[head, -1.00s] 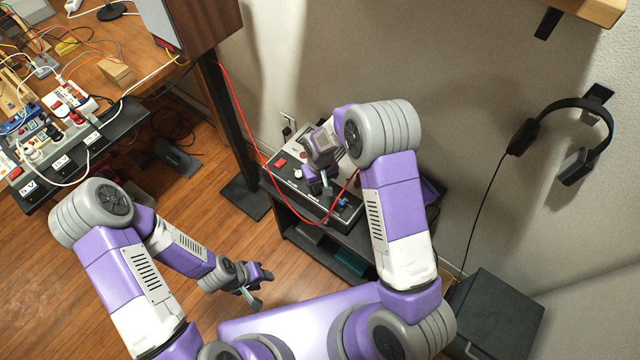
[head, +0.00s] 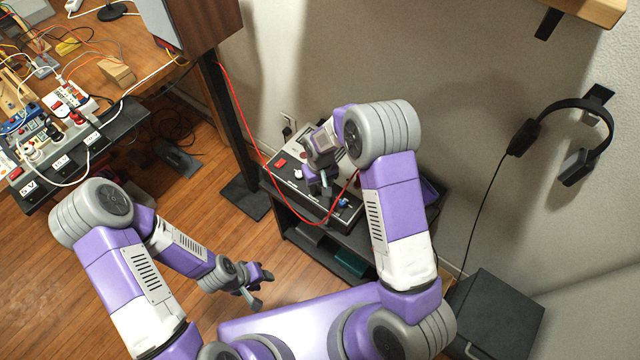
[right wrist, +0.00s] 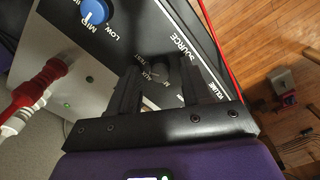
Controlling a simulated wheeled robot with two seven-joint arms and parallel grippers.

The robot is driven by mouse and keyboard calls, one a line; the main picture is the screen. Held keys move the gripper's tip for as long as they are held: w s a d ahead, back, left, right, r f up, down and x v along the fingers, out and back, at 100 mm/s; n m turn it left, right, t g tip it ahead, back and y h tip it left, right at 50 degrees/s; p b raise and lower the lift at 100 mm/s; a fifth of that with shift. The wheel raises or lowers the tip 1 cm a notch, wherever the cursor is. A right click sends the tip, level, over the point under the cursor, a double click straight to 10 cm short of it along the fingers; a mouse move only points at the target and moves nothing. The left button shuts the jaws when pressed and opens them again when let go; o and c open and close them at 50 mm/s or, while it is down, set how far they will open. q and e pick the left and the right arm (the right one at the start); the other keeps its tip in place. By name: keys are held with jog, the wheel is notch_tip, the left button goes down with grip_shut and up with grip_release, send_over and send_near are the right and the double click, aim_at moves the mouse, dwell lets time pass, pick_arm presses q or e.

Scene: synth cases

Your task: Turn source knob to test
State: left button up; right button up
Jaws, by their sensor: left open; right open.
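The source knob (right wrist: 161,70) is a small dark knob on the black part of the amplifier-like panel, beside the printed word SOURCE. Labels AUX and TEST are printed near it; its pointer direction is too dark to tell. My right gripper (right wrist: 155,58) is open, with its two black fingers on either side of the knob; I cannot tell whether they touch it. In the head view my right gripper (head: 327,188) is over the panel (head: 291,181) and hides the source knob. My left gripper (head: 257,290) is open and empty above the floor.
A blue knob (right wrist: 94,12) marked LOW and MID and a red plug (right wrist: 38,85) are beside the fingers. A red cable (head: 262,150) loops in front of the panel. A black stand (head: 240,165) rises to its left. Headphones (head: 580,105) hang on the right wall.

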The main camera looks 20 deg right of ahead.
aim_at(320, 187)
notch_tip(320, 187, up, 8)
jog(key=shift+f+p, duration=0.2)
jog(key=shift+p, duration=0.8)
pick_arm(q)
notch_tip(320, 187, up, 2)
